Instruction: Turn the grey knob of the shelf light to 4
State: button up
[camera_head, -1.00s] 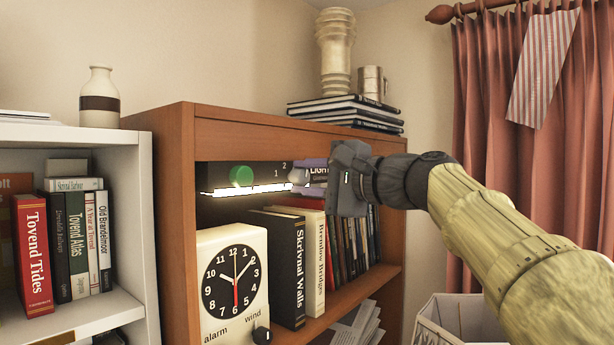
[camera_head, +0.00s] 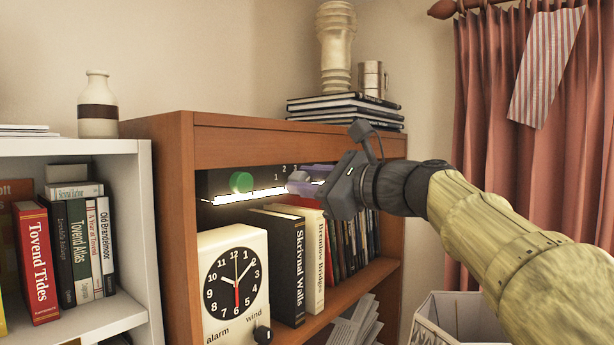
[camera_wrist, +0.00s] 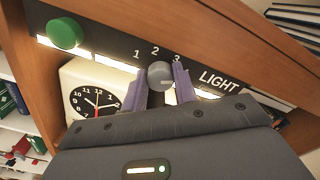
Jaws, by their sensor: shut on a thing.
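The shelf light is a dark panel under the bookcase top, with the word LIGHT on it (camera_wrist: 218,82). Its grey knob (camera_wrist: 160,74) shows in the wrist view, with the numerals 1, 2 and 3 arched above it. A 4 cannot be seen. My gripper (camera_wrist: 160,88) has its two purple fingers on either side of the knob and is shut on it. In the head view my gripper (camera_head: 303,184) reaches in from the right, its body rolled to a tilt, and mostly hides the knob. The knob's pointer is too small to read.
A green knob (camera_head: 241,182) sits left on the same panel, above the lit strip (camera_head: 245,196). A clock (camera_head: 233,285) and upright books (camera_head: 285,265) stand close below. The bookcase's top board (camera_head: 290,146) is just above my gripper.

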jog(key=shift+f, duration=0.15)
dwell(0.3)
jog(key=o, duration=1)
jog(key=shift+c, duration=0.2)
jog(key=shift+d, duration=0.1)
jog(key=b+v, duration=0.6)
jog(key=v, duration=1.1)
jog(key=shift+d, duration=0.1)
